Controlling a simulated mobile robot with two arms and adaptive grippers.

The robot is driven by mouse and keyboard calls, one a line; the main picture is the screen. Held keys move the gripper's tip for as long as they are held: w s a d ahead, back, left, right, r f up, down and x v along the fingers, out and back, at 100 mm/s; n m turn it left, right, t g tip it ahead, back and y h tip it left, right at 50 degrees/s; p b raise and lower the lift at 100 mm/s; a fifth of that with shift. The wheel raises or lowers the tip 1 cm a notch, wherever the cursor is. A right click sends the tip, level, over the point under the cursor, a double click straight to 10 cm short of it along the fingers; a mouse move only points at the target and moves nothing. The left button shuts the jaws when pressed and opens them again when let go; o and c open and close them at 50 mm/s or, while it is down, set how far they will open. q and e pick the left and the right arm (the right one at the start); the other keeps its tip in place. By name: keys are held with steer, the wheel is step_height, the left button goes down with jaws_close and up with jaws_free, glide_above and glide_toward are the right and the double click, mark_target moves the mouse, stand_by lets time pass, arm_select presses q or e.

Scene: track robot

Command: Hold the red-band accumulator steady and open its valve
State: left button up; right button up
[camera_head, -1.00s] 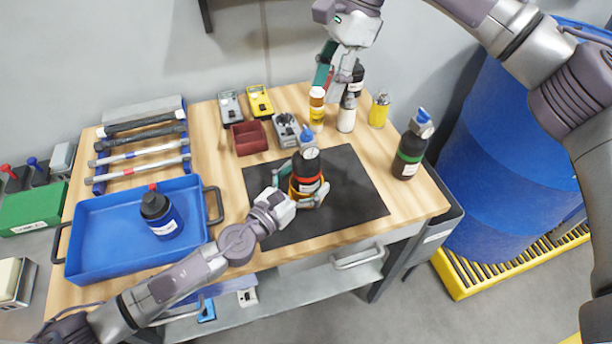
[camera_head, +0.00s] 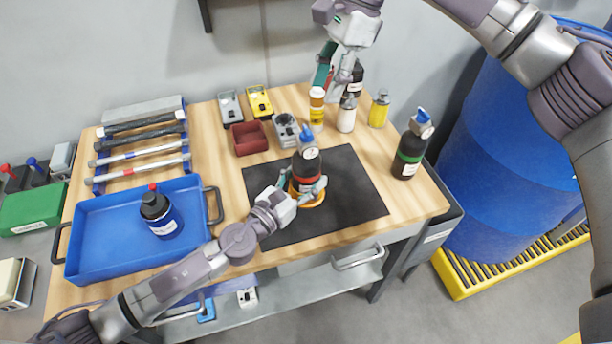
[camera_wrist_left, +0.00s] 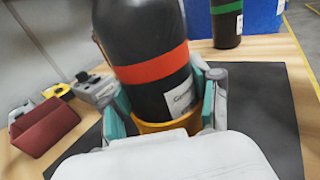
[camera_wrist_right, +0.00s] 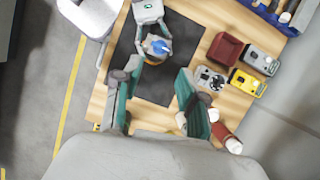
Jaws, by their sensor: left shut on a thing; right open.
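The red-band accumulator (camera_head: 306,170) is a black bottle with a blue valve (camera_head: 306,134) on top. It stands in an orange ring (camera_head: 312,201) on the dark mat (camera_head: 350,190). In the left wrist view its red band (camera_wrist_left: 150,66) and white label face me, and the bottle looks slightly tilted. My left gripper (camera_head: 305,184) is shut on its lower body, one finger on each side. My right gripper (camera_head: 334,78) is open and empty, above the back of the table. In the right wrist view the blue valve (camera_wrist_right: 157,47) shows beyond the open fingers (camera_wrist_right: 155,85).
A green-band bottle (camera_head: 409,152) stands at right. A blue tray (camera_head: 100,240) holds a blue-band bottle (camera_head: 160,212). Yellow (camera_head: 379,110), white (camera_head: 347,115) and orange-brown (camera_head: 317,108) bottles, meters and a red bin (camera_head: 249,138) line the back. The mat's right part is clear.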

arm_select(q)
steer(key=c, duration=0.8)
steer(key=shift+c, duration=0.2)
arm_select(e)
steer(key=shift+o, duration=0.8)
steer(key=n+t+h, duration=0.2)
steer(key=n+t, duration=0.4)
steer(key=n, duration=1)
glide_toward(306, 130)
steer(key=x, duration=0.9)
steer(key=shift+c, duration=0.2)
jaws_close()
